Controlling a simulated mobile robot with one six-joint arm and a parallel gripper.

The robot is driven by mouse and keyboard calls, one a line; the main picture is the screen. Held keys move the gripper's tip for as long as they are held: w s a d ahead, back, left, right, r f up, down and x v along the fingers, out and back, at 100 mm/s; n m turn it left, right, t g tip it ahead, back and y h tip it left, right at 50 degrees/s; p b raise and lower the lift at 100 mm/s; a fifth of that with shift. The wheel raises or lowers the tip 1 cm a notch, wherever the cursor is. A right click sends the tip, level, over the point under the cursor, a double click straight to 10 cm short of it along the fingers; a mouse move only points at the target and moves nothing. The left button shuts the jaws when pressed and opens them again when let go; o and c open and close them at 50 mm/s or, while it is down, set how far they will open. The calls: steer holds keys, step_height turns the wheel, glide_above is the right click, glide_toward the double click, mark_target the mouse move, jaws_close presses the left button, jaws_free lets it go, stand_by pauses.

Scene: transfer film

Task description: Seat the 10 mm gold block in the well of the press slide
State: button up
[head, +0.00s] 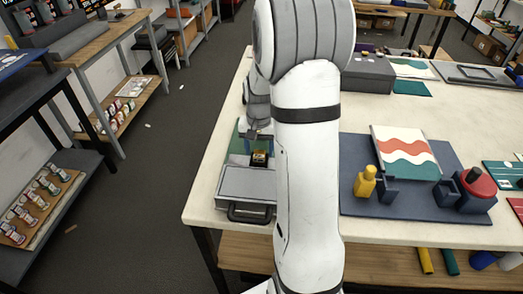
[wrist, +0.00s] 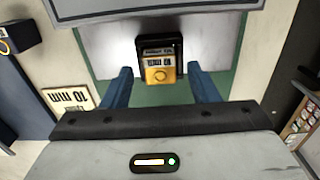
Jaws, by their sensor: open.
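The gold block (wrist: 160,70), with printed lettering and a round mark, sits at the dark well (wrist: 179,46) of the grey press slide (wrist: 208,45). Dark well shows along its top and right sides; I cannot tell how deep it sits. In the head view the block (head: 260,157) shows small, just beyond a grey plate with a black handle (head: 247,187). My gripper (wrist: 162,80) is open, its two blue fingers apart on either side of the block, with clear gaps. In the head view my gripper (head: 258,133) is just above the block, partly hidden by my arm.
A "10 mm" label plate (wrist: 70,98) lies left of the slide in the wrist view. A blue mat (head: 405,205) with a yellow figure (head: 366,182) and a red-topped piece (head: 478,182) lies to the right. The table's left edge is close to the slide.

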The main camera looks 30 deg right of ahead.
mark_target(259, 153)
step_height(259, 153, up, 10)
steer(key=s+a+r+n+t, duration=0.1)
steer(key=s+a+n, duration=0.2)
steer(key=s+a, duration=0.3)
steer(key=s+a+r+n+t, duration=0.2)
steer(key=s+a, duration=0.5)
steer(key=s, duration=0.6)
steer(key=shift+s+a+n+b, duration=0.3)
steer(key=shift+s+n+b, duration=0.1)
steer(key=shift+n, duration=0.5)
